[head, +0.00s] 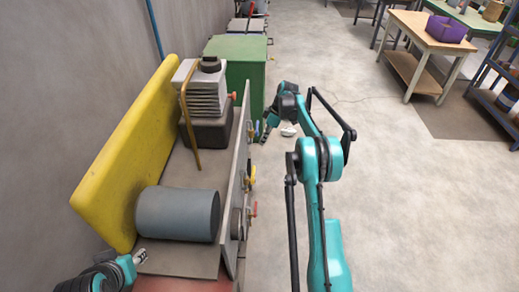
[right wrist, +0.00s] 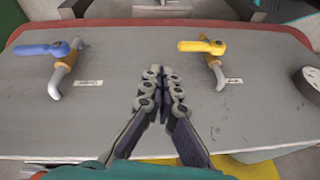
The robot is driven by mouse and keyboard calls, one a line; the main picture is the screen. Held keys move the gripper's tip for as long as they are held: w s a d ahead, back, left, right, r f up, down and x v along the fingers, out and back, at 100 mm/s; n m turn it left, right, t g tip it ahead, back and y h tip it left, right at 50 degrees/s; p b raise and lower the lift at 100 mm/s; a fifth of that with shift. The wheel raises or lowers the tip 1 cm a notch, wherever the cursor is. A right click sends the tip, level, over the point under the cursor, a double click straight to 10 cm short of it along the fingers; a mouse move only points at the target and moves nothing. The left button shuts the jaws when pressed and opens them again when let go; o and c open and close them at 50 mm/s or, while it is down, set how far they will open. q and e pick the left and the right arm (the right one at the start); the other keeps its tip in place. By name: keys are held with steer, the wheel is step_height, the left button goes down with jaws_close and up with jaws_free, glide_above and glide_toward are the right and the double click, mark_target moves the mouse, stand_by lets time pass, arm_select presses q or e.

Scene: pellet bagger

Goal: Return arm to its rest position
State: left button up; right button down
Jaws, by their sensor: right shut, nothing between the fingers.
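My right arm reaches forward along the machine's grey panel in the head view, its gripper (head: 264,131) at the panel's far end. In the right wrist view the right gripper (right wrist: 160,72) is shut, with nothing between its fingertips. It sits in front of the panel (right wrist: 120,120), between a blue-handled valve (right wrist: 48,48) on the left and a yellow-handled valve (right wrist: 203,46) on the right. I cannot tell whether the fingertips touch the panel. My left gripper (head: 141,257) shows at the lower left of the head view; its jaw state is unclear.
A grey cylinder (head: 178,214), a yellow panel (head: 130,150) and a finned motor unit (head: 203,95) are on the machine. A green cabinet (head: 238,60) stands beyond. Right of my right arm the floor is open, up to a wooden table (head: 428,40) with a purple bin (head: 447,29).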

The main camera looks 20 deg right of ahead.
steer(key=s+a+r+m+t+h, duration=0.1)
steer(key=s+a+r+m, duration=0.1)
steer(key=s+a+r, duration=0.3)
steer(key=s+a+r+m+t+h, duration=0.1)
steer(key=s+r, duration=0.3)
steer(key=r, duration=0.3)
steer(key=s+a+r+m, duration=0.2)
steer(key=s+a+r, duration=0.2)
steer(key=r, duration=0.2)
steer(key=s+a+f+m+t+h, duration=0.1)
steer(key=s+a+f+m+t, duration=0.1)
steer(key=s, duration=1)
steer(key=s+a+f+m+t+h, duration=0.1)
steer(key=s+a+f+m+t, duration=0.1)
steer(key=s, duration=1.1)
steer(key=shift+a+f+m, duration=0.35)
steer(key=shift+a+m, duration=0.45)
steer(key=shift+a, duration=0.25)
